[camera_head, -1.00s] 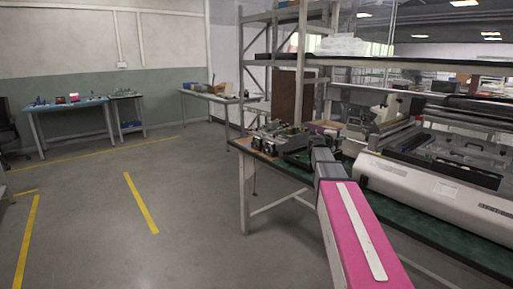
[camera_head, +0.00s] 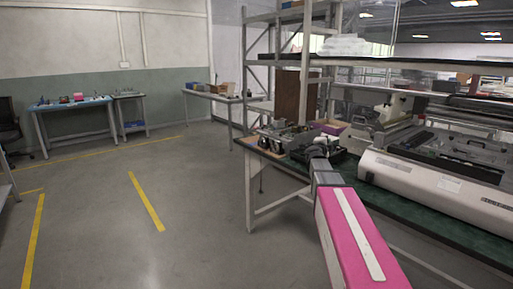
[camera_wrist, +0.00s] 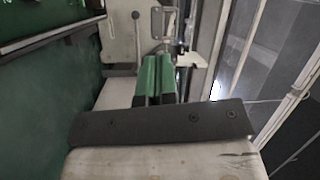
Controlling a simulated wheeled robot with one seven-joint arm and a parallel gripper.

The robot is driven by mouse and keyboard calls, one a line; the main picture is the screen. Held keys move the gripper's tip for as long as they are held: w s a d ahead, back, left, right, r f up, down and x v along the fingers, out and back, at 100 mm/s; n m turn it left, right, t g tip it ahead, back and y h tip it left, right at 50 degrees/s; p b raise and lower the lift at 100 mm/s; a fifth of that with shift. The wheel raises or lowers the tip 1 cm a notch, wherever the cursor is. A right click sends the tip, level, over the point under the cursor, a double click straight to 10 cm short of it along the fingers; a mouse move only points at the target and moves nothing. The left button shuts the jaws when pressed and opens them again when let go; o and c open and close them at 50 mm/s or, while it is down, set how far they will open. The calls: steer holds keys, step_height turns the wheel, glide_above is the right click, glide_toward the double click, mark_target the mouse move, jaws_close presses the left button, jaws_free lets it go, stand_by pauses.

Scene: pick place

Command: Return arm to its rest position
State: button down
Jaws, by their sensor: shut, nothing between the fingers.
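My arm, pink with a white stripe, reaches from the bottom of the head view toward the green-topped workbench (camera_head: 450,224). Its grey far end is at the bench's near edge, and my gripper cannot be clearly made out there. In the wrist view my gripper (camera_wrist: 158,78) shows as two green fingers side by side with dark edges. They are shut with nothing between them. Pale machine-like surfaces with a lever and metal fittings lie behind the fingers; I cannot tell whether the fingers touch them.
A long white machine (camera_head: 437,188) lies on the bench, with dark equipment (camera_head: 284,136) at its left end. A metal shelf (camera_head: 400,64) rises behind. Side tables (camera_head: 75,104) stand along the far wall.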

steer(key=s+a+f+n+g+y, duration=0.2)
steer(key=s+a+f+n+y, duration=0.3)
steer(key=a+f+n+y, duration=0.4)
steer(key=s+a+f+n+g+y, duration=0.2)
steer(key=s+a+f+n+y, duration=0.45)
steer(key=f, duration=0.45)
steer(key=s+f+n+g+h, duration=0.2)
steer(key=s+f+g, duration=0.4)
steer(key=s, duration=0.5)
steer(key=s+f+n+g+h, duration=0.3)
steer(key=s+f+g, duration=0.3)
steer(key=s, duration=0.5)
step_height(320, 180, down, 3)
steer(key=shift+s+d+r+n, duration=0.1)
steer(key=shift+s+d+n, duration=0.2)
steer(key=shift+d+n, duration=0.25)
